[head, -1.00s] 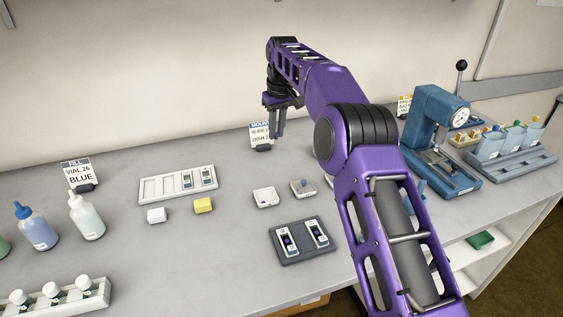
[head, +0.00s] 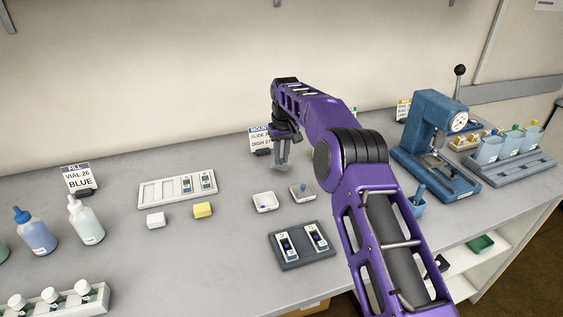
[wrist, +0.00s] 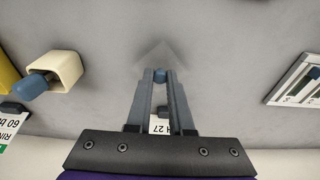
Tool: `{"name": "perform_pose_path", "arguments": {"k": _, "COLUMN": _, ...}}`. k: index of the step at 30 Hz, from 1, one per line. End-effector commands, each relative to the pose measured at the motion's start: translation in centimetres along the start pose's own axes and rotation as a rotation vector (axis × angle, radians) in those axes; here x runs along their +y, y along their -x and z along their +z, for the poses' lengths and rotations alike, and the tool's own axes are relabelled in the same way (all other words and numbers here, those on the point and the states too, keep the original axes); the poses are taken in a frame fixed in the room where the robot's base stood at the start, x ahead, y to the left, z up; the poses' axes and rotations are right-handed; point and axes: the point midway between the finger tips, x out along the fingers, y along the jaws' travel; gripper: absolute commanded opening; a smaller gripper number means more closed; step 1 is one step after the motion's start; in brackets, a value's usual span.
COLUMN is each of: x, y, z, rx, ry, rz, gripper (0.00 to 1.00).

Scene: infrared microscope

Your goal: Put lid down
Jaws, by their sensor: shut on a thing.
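My gripper (head: 283,162) is shut on the blue knob of a lid. The lid (head: 280,168) is a small, clear grey square below the fingertips, level and close to the bench top behind the dishes. I cannot tell whether it touches the bench. In the wrist view, the gripper (wrist: 160,80) has the knob between its fingertips, and the lid (wrist: 152,55) shows as a faint pale diamond. An open white dish (head: 265,203) stands in front on the bench.
A sign stand (head: 260,139) is just left of my gripper. A slide rack (head: 150,190), white block (head: 156,220) and yellow block (head: 203,210) lie left. A dark slide tray (head: 300,258) is in front. A blue press-like device (head: 430,140) stands right.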

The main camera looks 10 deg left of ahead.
Motion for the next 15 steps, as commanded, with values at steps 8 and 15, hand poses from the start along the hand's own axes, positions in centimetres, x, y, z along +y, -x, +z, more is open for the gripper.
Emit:
{"name": "perform_pose_path", "arguments": {"k": 8, "x": 0.0, "y": -1.7, "z": 0.2, "rx": 0.001, "ry": 0.000, "rz": 0.000, "gripper": 0.00}}
{"name": "perform_pose_path", "arguments": {"k": 15, "x": 0.0, "y": -2.1, "z": 0.3, "rx": 0.000, "ry": 0.001, "rz": 0.000, "gripper": 0.21}}
